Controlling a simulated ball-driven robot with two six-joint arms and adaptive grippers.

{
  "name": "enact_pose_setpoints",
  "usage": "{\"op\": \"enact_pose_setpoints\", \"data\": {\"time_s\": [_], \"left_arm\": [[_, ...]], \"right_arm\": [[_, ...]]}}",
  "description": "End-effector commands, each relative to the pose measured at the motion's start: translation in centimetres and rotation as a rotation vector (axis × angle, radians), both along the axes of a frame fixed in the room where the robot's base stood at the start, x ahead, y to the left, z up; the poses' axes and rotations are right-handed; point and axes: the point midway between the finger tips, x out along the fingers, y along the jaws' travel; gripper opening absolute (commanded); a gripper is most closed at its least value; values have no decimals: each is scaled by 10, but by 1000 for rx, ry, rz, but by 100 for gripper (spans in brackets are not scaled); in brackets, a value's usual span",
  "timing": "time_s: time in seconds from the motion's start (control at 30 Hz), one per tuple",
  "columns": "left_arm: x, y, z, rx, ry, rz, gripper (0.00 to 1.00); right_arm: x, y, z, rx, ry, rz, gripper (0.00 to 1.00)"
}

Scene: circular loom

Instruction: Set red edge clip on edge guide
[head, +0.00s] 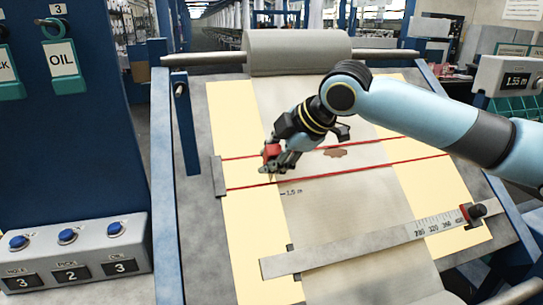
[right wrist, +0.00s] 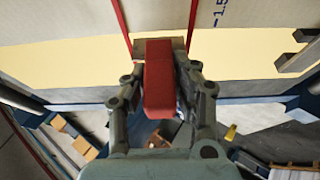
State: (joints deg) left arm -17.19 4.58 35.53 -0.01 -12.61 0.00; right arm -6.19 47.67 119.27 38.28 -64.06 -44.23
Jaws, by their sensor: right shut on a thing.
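My right gripper (head: 268,165) is shut on a red clip (head: 271,151), held over the left part of the sloped bed, near two red lines. In the right wrist view the red clip (right wrist: 160,80) lies between the fingers (right wrist: 160,85). Whether it touches anything below is hard to tell. A short grey bar (head: 219,176) stands at the left ends of the red lines. A long grey ruler bar (head: 340,247) crosses the lower bed, with a red piece (head: 466,212) and dark knob at its right end. I cannot tell which bar is the edge guide. My left gripper is not in view.
Grey cloth (head: 345,205) runs down from a roll (head: 296,52) between yellow strips (head: 244,250). A brown patch (head: 336,153) lies between the red lines. Blue frame rails flank the bed. A button box (head: 75,250) stands at the lower left.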

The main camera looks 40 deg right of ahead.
Motion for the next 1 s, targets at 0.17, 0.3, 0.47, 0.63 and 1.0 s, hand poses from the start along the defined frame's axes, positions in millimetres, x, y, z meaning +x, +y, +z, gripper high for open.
{"op": "enact_pose_setpoints", "data": {"time_s": [0.17,0.3,0.47,0.63,1.0], "left_arm": [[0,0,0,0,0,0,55],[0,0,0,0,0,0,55],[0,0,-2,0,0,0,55],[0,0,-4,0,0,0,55],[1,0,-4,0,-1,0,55]], "right_arm": [[1,0,0,-1,-2,0,0],[1,0,1,-1,-2,0,0],[2,-1,-1,-1,-3,0,0],[4,-2,-4,-1,-3,0,29],[3,-2,-5,-2,-1,0,54]]}}
